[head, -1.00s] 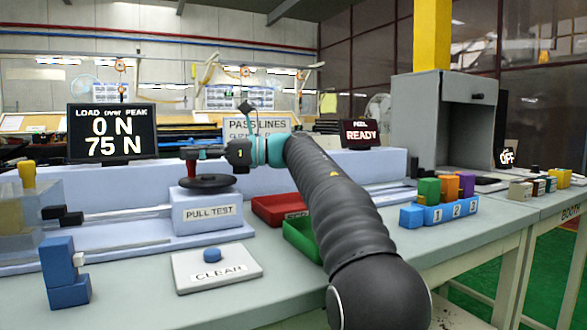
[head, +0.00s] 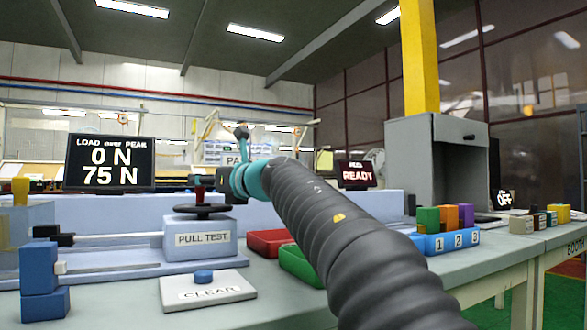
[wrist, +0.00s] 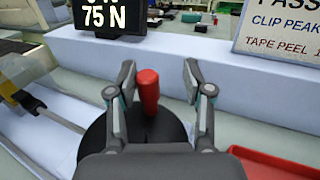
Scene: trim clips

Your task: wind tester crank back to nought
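The tester crank is a black disc (head: 201,211) with an upright red handle (head: 199,193), on top of the pale blue PULL TEST box (head: 202,238). In the wrist view the red handle (wrist: 148,90) stands between the spread fingers of my gripper (wrist: 158,85), nearer the left finger. A gap shows on the right side; contact on the left cannot be told. The black disc (wrist: 100,145) is partly hidden by my gripper. The load display (head: 110,162) reads 0 N over peak 75 N.
A white CLEAR pad (head: 207,292) with a blue button lies in front. Red (head: 268,242) and green (head: 300,264) trays lie right of the box. Blue blocks (head: 42,282) stand at left. A numbered blue rack (head: 447,241) and a READY screen (head: 357,174) are further right.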

